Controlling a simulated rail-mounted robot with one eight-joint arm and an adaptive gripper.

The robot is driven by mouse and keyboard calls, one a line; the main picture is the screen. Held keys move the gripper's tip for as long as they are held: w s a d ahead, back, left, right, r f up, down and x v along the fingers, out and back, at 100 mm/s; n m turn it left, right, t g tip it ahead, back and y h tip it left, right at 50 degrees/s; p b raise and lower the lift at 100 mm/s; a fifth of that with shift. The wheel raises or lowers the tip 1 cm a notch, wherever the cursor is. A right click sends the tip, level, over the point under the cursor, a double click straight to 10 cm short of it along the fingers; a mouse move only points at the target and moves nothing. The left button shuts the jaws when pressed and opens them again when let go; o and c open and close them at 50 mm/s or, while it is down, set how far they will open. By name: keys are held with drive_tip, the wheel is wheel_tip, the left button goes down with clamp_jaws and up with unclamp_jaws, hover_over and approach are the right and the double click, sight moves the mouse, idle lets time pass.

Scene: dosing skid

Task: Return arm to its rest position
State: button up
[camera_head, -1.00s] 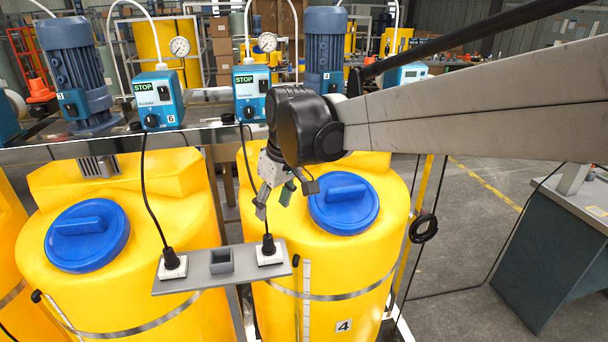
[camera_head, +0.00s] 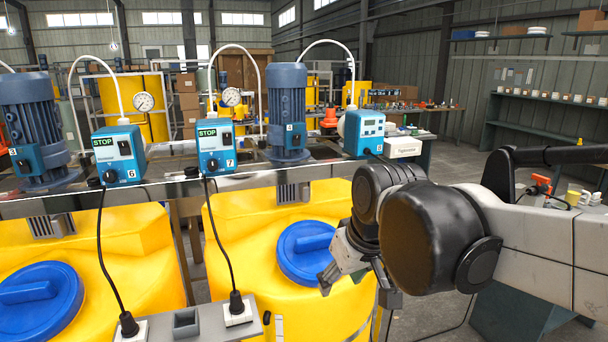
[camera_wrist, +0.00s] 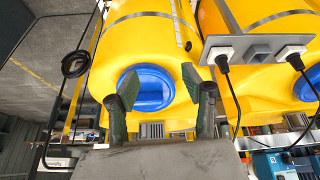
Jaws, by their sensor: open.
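My gripper (camera_head: 352,277) is in the head view, to the right of the right-hand blue tank lid (camera_head: 306,253) and above the yellow tank (camera_head: 285,308). Its fingers point down and to the left. In the wrist view my gripper (camera_wrist: 164,92) has its two green-tipped fingers spread wide with nothing between them. Beyond the fingers a blue lid (camera_wrist: 150,88) on the yellow tank shows. The fingers look clear of the tank, though the exact gap cannot be told. My arm reaches in from the right of the head view.
Dosing pumps (camera_head: 215,148) marked STOP stand on a rail behind the tanks, with blue motors (camera_head: 287,110) between them. A socket bracket (camera_head: 187,323) with two black plugs is at the front. A black cable coil (camera_wrist: 77,64) hangs beside the tank in the wrist view.

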drive_tip(key=s+d+f+m+t+h, duration=0.1)
drive_tip(key=s+d+f+m, duration=0.1)
drive_tip(key=s+d, duration=0.4)
drive_tip(key=s+d+f+m+t+b, duration=0.1)
drive_tip(key=s+d+f+m, duration=0.2)
drive_tip(key=d, duration=0.4)
drive_tip(key=s+f, duration=0.1)
drive_tip(key=s, duration=0.1)
drive_tip(key=shift+s+f+t+h, duration=0.3)
drive_tip(key=shift+s+f+h, duration=0.1)
